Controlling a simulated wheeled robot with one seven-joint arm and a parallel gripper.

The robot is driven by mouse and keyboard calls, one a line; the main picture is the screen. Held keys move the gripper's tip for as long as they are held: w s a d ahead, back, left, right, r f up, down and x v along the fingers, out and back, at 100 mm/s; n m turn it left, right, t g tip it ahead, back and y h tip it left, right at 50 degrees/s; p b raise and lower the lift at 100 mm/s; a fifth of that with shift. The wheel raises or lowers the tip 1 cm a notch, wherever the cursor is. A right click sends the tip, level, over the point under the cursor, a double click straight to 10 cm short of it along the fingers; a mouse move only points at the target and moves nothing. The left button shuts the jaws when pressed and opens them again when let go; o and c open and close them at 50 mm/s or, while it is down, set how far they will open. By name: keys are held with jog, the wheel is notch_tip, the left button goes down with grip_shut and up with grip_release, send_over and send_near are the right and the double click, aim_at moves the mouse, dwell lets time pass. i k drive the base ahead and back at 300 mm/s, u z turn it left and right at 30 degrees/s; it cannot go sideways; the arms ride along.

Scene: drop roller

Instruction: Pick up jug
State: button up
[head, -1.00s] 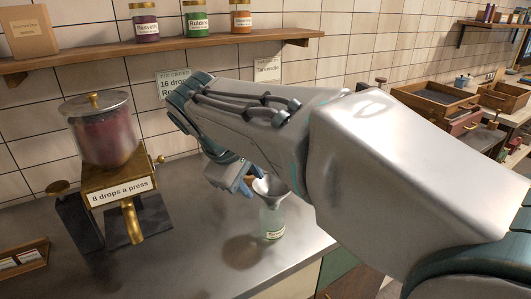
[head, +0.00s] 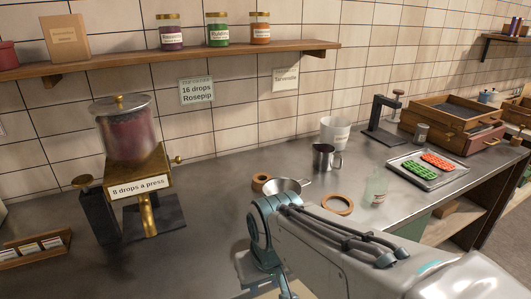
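The jug (head: 325,159) is a small grey metal pitcher. It stands upright on the counter in front of a white cup, right of the middle of the head view. My gripper (head: 268,284) is low in the picture, left of and nearer than the jug, with clear distance between them. My arm covers part of it and its fingertips are near the bottom edge, so I cannot see whether it is open or shut.
A funnel (head: 286,187), a wooden ring (head: 337,204) and a clear bottle (head: 376,190) stand near the jug. The white cup (head: 335,130) is right behind it. A drop dispenser (head: 128,150) stands left; a tray (head: 428,170) with moulds lies right.

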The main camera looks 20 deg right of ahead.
aim_at(324, 154)
jog(key=u, duration=0.35)
jog(key=k, duration=0.35)
jog(key=z, duration=1.2)
jog(key=i, duration=0.5)
